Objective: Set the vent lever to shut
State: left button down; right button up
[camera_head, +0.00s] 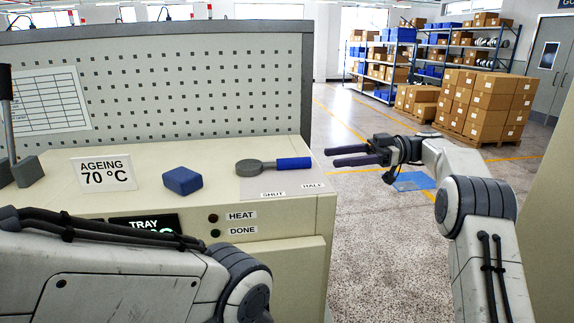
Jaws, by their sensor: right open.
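The vent lever (294,163) has a blue grip and a round grey hub (249,167). It lies on a pale plate on top of the cream cabinet, with its grip pointing right. The SHUT label (273,194) is in front of the lever, and the HALF label (312,185) is in front of the grip's tip. My right gripper (333,157) is open and empty, to the right of the grip's tip and apart from it in the picture. My left arm crosses the lower left; its gripper is out of view.
A blue block (182,181) and an AGEING 70 °C sign (104,173) stand on the cabinet top left of the lever. A perforated panel (200,85) rises behind. Grey parts (28,171) stand at the far left. Open floor lies right of the cabinet.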

aim_at(307, 161)
jog(key=shift+y, duration=0.3)
jog(key=x, duration=0.2)
jog(key=p+x, duration=0.1)
jog(key=x, duration=0.2)
jog(key=w+f+x, duration=0.1)
jog(key=x, duration=0.2)
jog(key=shift+a, duration=0.25)
jog(key=shift+s+a+f+p, duration=0.1)
jog(key=shift+a+p, duration=0.2)
jog(key=shift+a, duration=0.05)
grip_shut()
dwell(0.6)
